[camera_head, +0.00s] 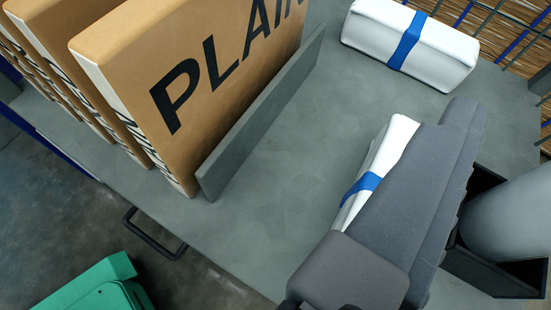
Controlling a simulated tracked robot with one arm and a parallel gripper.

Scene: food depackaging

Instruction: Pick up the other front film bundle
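A white film bundle with a blue band (411,42) lies on the grey table at the top right, clear of my gripper. A second white film bundle with a blue band (385,160) is at the centre right, partly hidden behind my gripper. My gripper (420,200) is a dark grey shape reaching up from the lower right, over the right side of this second bundle. Only one side of the gripper shows clearly. I cannot tell whether it touches or grips the bundle.
Brown boxes printed "PLAIN" (185,75) stand upright at the left against a grey divider (262,115). A dark bin (490,265) with a rounded grey object is at the right edge. A wire cage (510,35) stands top right. The middle of the table (290,170) is clear.

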